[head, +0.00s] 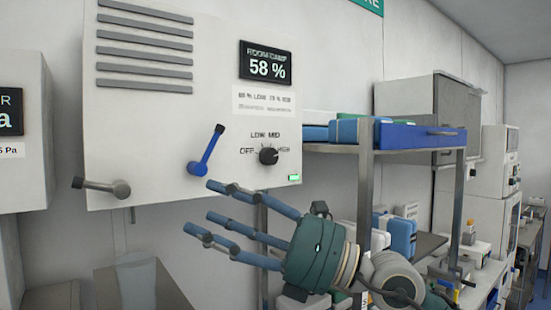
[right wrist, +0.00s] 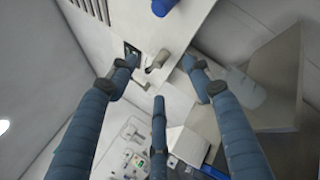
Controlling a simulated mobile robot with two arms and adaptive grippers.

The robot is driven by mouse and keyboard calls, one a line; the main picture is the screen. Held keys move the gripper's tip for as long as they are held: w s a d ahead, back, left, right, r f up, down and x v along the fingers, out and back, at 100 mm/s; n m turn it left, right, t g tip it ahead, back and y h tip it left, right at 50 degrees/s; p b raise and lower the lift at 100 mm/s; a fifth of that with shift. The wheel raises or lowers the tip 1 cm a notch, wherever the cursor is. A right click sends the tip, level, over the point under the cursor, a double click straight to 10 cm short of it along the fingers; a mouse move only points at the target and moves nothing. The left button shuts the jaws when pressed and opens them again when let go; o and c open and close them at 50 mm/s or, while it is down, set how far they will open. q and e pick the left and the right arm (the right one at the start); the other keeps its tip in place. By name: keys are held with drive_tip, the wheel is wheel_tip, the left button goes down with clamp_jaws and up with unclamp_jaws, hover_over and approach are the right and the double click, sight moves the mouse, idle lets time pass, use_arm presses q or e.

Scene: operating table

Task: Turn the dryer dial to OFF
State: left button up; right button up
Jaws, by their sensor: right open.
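The dryer (head: 160,110) is a white wall box. Its round black dial (head: 268,155) sits low on the right of the front, among the labels OFF, LOW, MED and HIGH. The picture is too small to tell which label the dial points to. My right gripper (head: 208,208) is open and empty, its blue fingers spread and pointing left, below and left of the dial and apart from it. In the right wrist view the spread fingers (right wrist: 160,75) reach toward the box's lower edge; I cannot make out the dial there. My left gripper is not in view.
A blue-handled lever (head: 207,150) and a grey lever (head: 102,187) stick out of the box's lower front, near my fingers. A display reading 58 % (head: 266,64) is above the dial. A shelf rack (head: 365,170) with blue boxes stands close on the right.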

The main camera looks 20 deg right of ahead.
drive_tip(key=w+d+r+t+h, duration=0.3)
drive_tip(key=d+h, duration=0.3)
drive_tip(key=d, duration=0.1)
drive_tip(key=m+t+h, duration=0.2)
drive_tip(key=t+h, duration=0.1)
drive_tip(key=h, duration=0.3)
approach(272, 159)
drive_tip(key=p+x, duration=0.4)
drive_tip(key=x, duration=0.1)
drive_tip(key=p+x, duration=0.2)
drive_tip(key=shift+w+a+r, duration=0.1)
drive_tip(key=shift+w+r, duration=0.05)
drive_tip(key=shift+r, duration=0.1)
drive_tip(key=shift+w+a+f, duration=0.15)
drive_tip(key=shift+w+a, duration=0.05)
drive_tip(key=shift+w, duration=0.35)
drive_tip(key=c, duration=1.2)
